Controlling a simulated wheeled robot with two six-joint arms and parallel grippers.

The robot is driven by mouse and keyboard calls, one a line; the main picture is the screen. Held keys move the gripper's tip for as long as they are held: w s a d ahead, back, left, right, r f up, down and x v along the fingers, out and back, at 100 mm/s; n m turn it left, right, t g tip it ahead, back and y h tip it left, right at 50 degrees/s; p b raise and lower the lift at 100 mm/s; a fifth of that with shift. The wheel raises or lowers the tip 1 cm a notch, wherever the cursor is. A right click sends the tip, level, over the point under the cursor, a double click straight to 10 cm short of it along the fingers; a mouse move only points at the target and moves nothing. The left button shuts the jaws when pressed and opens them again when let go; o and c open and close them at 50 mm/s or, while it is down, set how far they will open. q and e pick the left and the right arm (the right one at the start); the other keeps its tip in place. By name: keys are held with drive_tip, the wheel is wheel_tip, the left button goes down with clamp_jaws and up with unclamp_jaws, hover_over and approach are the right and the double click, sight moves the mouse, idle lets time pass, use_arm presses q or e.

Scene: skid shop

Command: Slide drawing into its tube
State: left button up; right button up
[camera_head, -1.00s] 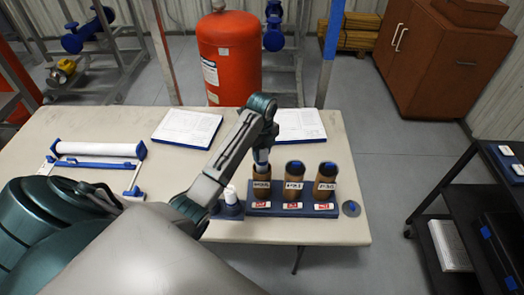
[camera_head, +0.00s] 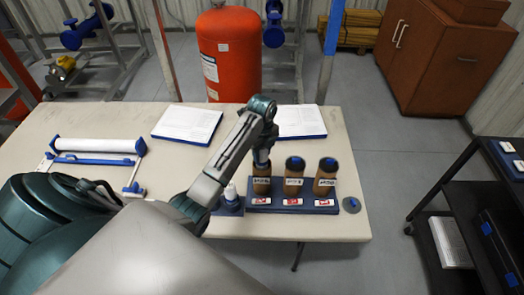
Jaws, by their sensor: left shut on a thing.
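Three brown tubes stand upright in a row in a dark blue rack (camera_head: 318,210) on the table. The left tube (camera_head: 262,187) is under my left gripper (camera_head: 261,161), which points down at its mouth. The gripper is shut on the rolled drawing, of which hardly anything shows now; it seems to be mostly inside the left tube, with the gripper hiding the rim. My right gripper is not in view.
Two paper stacks (camera_head: 187,124) (camera_head: 300,121) lie behind. A white roll on a blue frame (camera_head: 97,146) is at left.

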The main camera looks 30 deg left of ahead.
use_arm(q)
drive_tip(key=shift+f+b, duration=0.55)
drive_tip(key=shift+f, duration=1.1)
drive_tip(key=o, duration=1.5)
drive_tip(key=shift+r, duration=0.1)
drive_tip(key=shift+r+p, duration=1.15)
drive_tip(key=shift+r, duration=2.35)
